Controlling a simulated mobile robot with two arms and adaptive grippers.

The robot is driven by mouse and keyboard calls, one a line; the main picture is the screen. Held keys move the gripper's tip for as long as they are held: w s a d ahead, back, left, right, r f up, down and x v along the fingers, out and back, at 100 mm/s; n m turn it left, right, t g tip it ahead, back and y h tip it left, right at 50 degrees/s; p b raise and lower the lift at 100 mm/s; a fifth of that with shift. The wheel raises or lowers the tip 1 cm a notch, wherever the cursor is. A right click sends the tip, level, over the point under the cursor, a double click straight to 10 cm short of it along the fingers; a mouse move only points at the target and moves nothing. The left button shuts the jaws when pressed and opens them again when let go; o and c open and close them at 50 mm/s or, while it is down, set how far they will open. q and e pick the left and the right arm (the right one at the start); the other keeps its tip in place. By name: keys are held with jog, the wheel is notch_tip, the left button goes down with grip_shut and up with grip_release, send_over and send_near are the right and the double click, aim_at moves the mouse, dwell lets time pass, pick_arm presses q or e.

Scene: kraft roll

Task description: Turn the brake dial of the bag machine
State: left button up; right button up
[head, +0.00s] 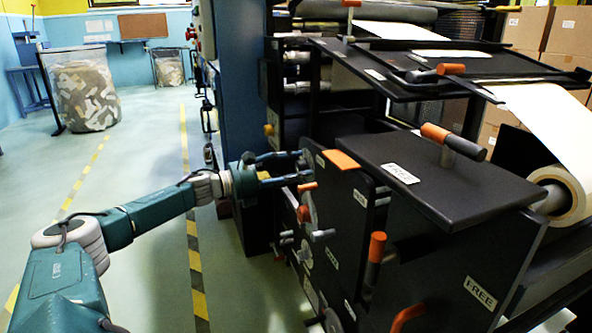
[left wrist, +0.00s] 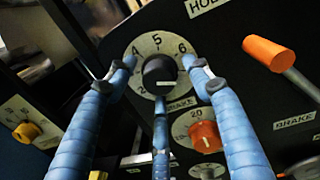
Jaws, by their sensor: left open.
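The bag machine (head: 350,215) fills the right of the head view, its dark side panel facing my left arm. The dial face is hard to make out in the head view. My right gripper is not in view.
An orange-knobbed dial (left wrist: 205,137) sits below right of the black knob. An orange-tipped lever (left wrist: 268,53) juts out at right, and a yellow-knobbed dial (left wrist: 27,132) is at left. A clear bin (head: 85,90) stands far left; striped floor between is free.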

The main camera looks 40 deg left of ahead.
pick_arm(q)
jog(key=shift+c, duration=0.5)
jog(key=shift+s, duration=0.1)
jog(key=c, duration=1)
